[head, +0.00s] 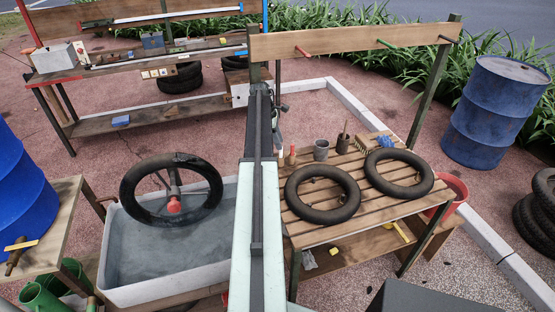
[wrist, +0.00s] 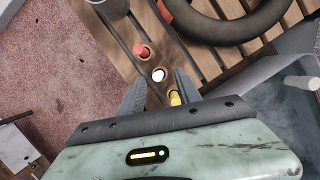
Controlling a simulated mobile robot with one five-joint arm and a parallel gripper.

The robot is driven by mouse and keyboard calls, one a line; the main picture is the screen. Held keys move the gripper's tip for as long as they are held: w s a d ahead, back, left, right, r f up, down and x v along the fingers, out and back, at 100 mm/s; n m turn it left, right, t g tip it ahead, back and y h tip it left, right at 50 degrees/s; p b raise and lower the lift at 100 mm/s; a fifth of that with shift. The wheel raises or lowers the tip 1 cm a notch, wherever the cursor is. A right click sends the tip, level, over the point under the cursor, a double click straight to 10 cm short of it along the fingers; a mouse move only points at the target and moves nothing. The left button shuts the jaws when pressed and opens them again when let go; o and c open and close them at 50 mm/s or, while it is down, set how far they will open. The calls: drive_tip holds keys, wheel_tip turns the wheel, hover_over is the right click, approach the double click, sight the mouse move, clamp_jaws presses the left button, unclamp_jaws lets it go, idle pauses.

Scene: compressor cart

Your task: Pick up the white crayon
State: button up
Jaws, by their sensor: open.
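The white crayon (wrist: 158,75) shows end-on as a small pale round in a wooden strip in the wrist view. A red one (wrist: 141,50) and a yellow one (wrist: 174,97) stand in line with it, one on each side. My gripper (wrist: 161,79) is open above the strip, with a finger to the left and right of the white crayon. Nothing is held. I cannot tell how far above the crayon the fingertips are. In the head view, my own arm covers this part of the table, and I cannot make out the crayon there.
The slatted table (head: 345,230) carries two black tyres, one (head: 322,194) near the strip. A grey cup (head: 321,150) and a red-handled tool (head: 292,155) stand at its back left. A water tub (head: 160,290) stands left of the table.

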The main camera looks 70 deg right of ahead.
sight(281, 156)
drive_tip(key=shift+w+f, duration=0.1)
drive_tip(key=shift+f, duration=0.3)
drive_tip(key=b+x, duration=0.5)
drive_tip(key=shift+w+d+f, duration=0.1)
drive_tip(key=shift+w+d, duration=0.1)
clamp_jaws()
